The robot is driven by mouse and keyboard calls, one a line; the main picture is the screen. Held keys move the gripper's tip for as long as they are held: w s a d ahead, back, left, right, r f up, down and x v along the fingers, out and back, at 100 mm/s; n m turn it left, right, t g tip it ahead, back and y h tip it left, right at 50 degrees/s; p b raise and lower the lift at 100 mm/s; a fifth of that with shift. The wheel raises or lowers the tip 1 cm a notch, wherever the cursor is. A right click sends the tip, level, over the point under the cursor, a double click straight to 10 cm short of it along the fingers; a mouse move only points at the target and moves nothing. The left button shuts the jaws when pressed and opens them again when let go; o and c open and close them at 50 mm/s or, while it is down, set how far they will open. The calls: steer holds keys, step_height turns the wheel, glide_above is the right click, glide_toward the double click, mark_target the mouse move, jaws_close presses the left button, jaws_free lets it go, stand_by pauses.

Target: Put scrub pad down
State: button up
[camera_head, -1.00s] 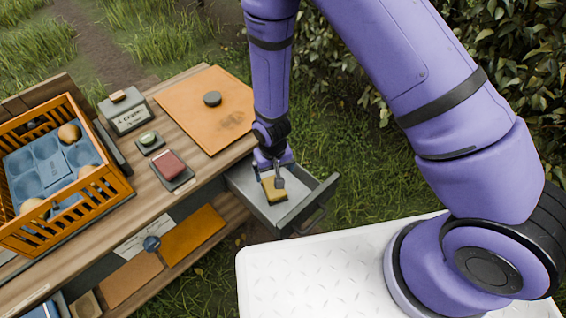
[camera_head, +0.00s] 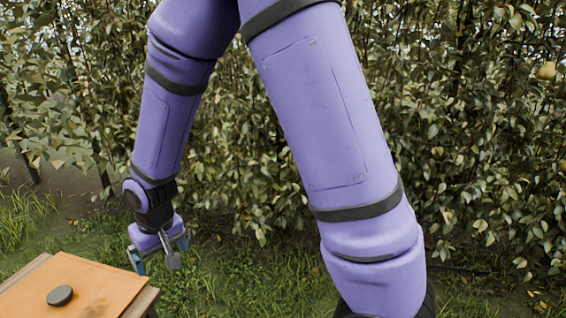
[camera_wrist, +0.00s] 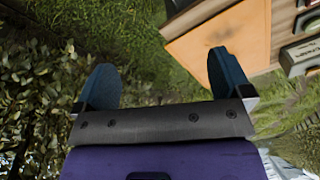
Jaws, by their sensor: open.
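My gripper (camera_head: 158,262) is open and empty, raised beyond the right end of the wooden bench (camera_head: 146,300). The scrub pad is not in view in either current frame. The drawer is also out of view.
An orange mat (camera_head: 105,290) with a dark round puck (camera_head: 60,295) lies on the bench top. The mat (camera_wrist: 225,45) and a small labelled box (camera_wrist: 300,58) show in the wrist view. Grass lies below my gripper.

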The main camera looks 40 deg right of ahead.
steer(key=s+d+r+t, duration=0.1)
steer(key=s+d+r, duration=0.35)
steer(key=r, duration=0.45)
steer(key=s+d+r+t, duration=0.1)
steer(key=s+d+r, duration=0.4)
steer(key=r, duration=0.4)
steer(key=s+d+r, duration=0.3)
steer(key=s, duration=0.3)
steer(key=s+d+r+m+t, duration=0.1)
steer(key=s+d+r, duration=0.2)
steer(key=s, duration=0.3)
steer(key=shift+s+d+r+h, duration=0.3)
steer(key=shift+d+r, duration=0.05)
steer(key=shift+r, duration=0.05)
steer(key=shift+o, duration=0.3)
